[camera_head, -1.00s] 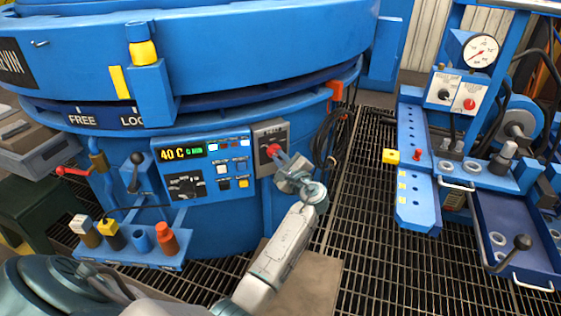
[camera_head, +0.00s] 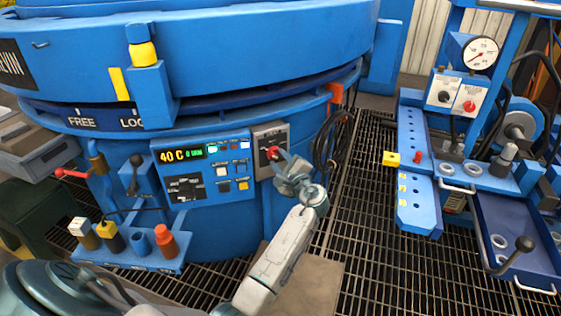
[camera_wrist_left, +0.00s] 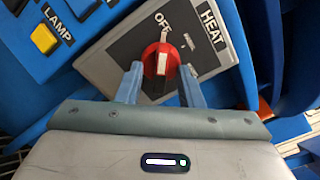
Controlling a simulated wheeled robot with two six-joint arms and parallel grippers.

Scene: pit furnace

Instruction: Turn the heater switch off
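The heater switch is a red knob with a white mark (camera_wrist_left: 162,58) on a dark plate (camera_wrist_left: 140,50) labelled OFF and HEAT. In the head view the knob (camera_head: 272,153) is at the right of the furnace's control panel. My left gripper (camera_wrist_left: 162,80) is at the knob, one finger on each side. The fingers stand apart, and I see no clear grip on the knob's raised bar. In the head view the left gripper (camera_head: 283,161) partly covers the switch plate. My right gripper is not in view.
The blue panel (camera_head: 205,170) left of the switch has a 40 C display and several buttons. A yellow LAMP button (camera_wrist_left: 44,39) is near the gripper. Black cables (camera_head: 330,145) hang to the right.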

